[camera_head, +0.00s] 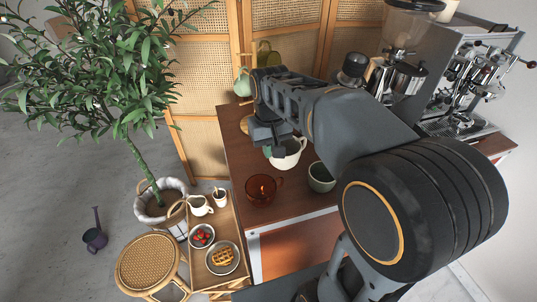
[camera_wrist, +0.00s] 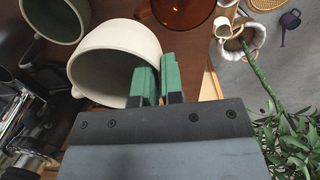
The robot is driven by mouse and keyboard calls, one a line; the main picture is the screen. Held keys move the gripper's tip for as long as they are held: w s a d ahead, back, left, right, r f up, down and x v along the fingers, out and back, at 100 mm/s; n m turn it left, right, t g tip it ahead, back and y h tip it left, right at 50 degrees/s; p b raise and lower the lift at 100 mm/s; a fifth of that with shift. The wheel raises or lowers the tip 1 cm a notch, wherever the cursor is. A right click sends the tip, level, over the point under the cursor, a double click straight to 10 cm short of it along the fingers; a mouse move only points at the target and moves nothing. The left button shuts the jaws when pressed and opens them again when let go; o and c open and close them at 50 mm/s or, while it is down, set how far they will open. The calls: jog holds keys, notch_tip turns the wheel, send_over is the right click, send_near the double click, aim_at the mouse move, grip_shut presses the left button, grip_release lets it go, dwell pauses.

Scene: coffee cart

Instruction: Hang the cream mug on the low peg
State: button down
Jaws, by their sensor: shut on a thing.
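I cannot make out the low peg.
An amber glass cup (camera_head: 261,190) and a grey-green cup (camera_head: 321,177) stand on the counter (camera_head: 290,205) close to the mug. An espresso machine (camera_head: 470,80) is at right. A wooden tray (camera_head: 225,232) with food, a stool (camera_head: 150,262) and a potted plant (camera_head: 120,80) are at left.

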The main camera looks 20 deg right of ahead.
jog(key=w+f, duration=0.3)
jog(key=w+d+f+p, duration=0.1)
jog(key=w+f, duration=0.3)
jog(key=w+f+p, duration=0.1)
jog(key=w+f, duration=0.2)
jog(key=w, duration=0.1)
jog(key=shift+w+d+f, duration=0.1)
jog(key=shift+d+f, duration=0.1)
jog(key=shift+f, duration=0.45)
jog(key=shift+f, duration=0.15)
jog(key=shift+f, duration=0.1)
jog(key=c, duration=1.3)
grip_release()
jog(key=shift+o, duration=0.2)
